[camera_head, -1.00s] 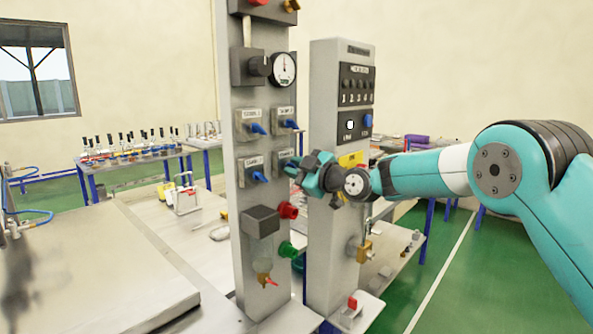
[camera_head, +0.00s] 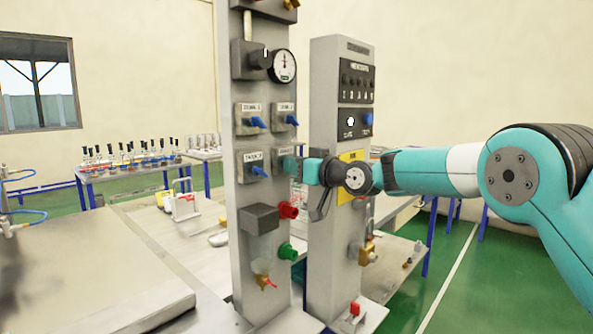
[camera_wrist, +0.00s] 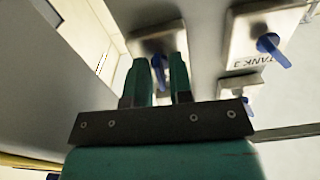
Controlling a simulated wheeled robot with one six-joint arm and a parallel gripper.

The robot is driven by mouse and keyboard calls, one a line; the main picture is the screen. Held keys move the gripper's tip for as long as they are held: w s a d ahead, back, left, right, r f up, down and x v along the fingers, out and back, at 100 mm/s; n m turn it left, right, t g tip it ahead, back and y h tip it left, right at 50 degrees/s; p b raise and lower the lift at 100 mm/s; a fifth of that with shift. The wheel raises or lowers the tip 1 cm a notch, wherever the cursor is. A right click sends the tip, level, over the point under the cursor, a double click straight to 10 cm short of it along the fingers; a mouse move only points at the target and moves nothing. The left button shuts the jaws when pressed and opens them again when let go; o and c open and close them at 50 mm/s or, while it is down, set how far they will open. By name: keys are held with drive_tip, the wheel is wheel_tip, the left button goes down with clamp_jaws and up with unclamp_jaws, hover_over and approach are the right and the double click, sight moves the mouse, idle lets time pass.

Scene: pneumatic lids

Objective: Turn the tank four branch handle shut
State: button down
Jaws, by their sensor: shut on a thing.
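The handle's angle is hard to tell between the fingers. The neighbouring plate, labelled TANK 3 (camera_wrist: 250,62), has its own blue handle (camera_wrist: 272,50), which the fingers do not touch.
Two more blue handles (camera_head: 256,122) (camera_head: 291,119) sit above on the column. A pressure gauge (camera_head: 284,66) is higher up. A red knob (camera_head: 288,210) and a green knob (camera_head: 287,252) stick out below my gripper. A grey control cabinet (camera_head: 325,120) stands close behind.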

drive_tip(key=shift+f+m+p, duration=0.1)
drive_tip(key=shift+m+p, duration=0.35)
drive_tip(key=shift+m, duration=3.55)
drive_tip(key=c, duration=1.3)
unclamp_jaws()
drive_tip(key=shift+s+d, duration=0.1)
drive_tip(key=b+v, duration=0.6)
drive_tip(key=v, duration=1.1)
drive_tip(key=shift+s+d, duration=0.1)
drive_tip(key=shift+s, duration=0.05)
